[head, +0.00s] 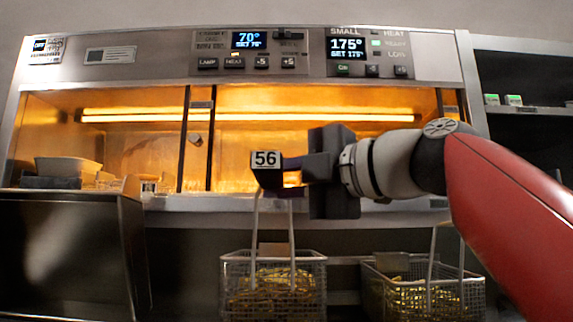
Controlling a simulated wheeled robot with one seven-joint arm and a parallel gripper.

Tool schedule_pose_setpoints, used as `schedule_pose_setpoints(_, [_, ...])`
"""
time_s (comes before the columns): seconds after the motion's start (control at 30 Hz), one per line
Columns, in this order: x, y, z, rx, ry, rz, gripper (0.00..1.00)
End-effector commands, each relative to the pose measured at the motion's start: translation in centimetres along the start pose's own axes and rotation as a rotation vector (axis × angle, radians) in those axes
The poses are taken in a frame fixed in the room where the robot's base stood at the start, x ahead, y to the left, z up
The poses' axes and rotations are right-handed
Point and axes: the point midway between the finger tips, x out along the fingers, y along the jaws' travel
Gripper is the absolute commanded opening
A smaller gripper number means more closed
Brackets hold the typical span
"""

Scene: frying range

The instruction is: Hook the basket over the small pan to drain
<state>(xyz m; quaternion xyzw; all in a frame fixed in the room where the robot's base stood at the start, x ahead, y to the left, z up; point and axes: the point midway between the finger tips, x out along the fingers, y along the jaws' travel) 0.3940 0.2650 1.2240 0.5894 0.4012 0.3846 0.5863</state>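A wire basket (273,292) with yellow fries in it is at the lower middle of the head view. Its two handle wires rise to a dark grip under a "56" tag. My gripper (283,173) comes in from the right at that grip and appears shut on it; the fingertips are partly hidden. The basket looks upright below my gripper. I cannot make out the small pan or tell what is under the basket; the picture's lower edge cuts it off. A control panel marked SMALL (367,52) reads 175°.
A second wire basket (370,280) with fries stands at the lower right, its handle up, below my red arm. A steel box (60,245) fills the lower left. A lit warming cabinet with a steel ledge (200,203) lies behind. Dark shelves (530,110) are at the right.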

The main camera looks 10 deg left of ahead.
Motion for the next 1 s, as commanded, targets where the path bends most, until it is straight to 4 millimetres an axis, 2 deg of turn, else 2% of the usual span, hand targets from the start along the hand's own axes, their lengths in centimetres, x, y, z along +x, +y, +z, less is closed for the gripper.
schedule_pose_setpoints(0.33, [1.6,0.4,2.3,-0.001,-0.001,0.002,0.0])
schedule_pose_setpoints(0.4, [1.6,-0.8,2.2,-0.004,0.0,0.003,0.0])
schedule_pose_setpoints(0.6, [1.6,-1.8,2.2,-0.004,-0.001,0.002,0.0])
schedule_pose_setpoints(1.0, [1.6,-2.0,2.2,-0.004,-0.001,0.002,0.0])
